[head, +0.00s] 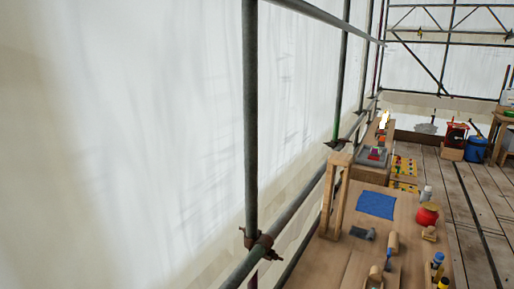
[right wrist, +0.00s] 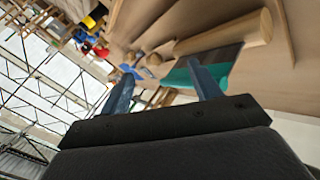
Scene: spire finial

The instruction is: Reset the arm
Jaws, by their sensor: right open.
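My right gripper (right wrist: 160,68) shows in the right wrist view with its two blue-grey fingers spread apart. I see nothing held between them. Beyond the fingers are a wooden cylinder (right wrist: 235,32) and a teal item (right wrist: 178,77), partly hidden by the right finger; I cannot tell whether the gripper touches them. Neither gripper shows in the head view. My left gripper is in neither view.
A wooden bench (head: 335,263) runs along the scaffold rail at lower right in the head view. It holds a blue cloth (head: 376,205), a red pot (head: 428,215), a dark tool (head: 362,233) and small bottles (head: 438,261). A scaffold pole (head: 250,120) stands left of it. Plank floor (head: 470,215) lies right.

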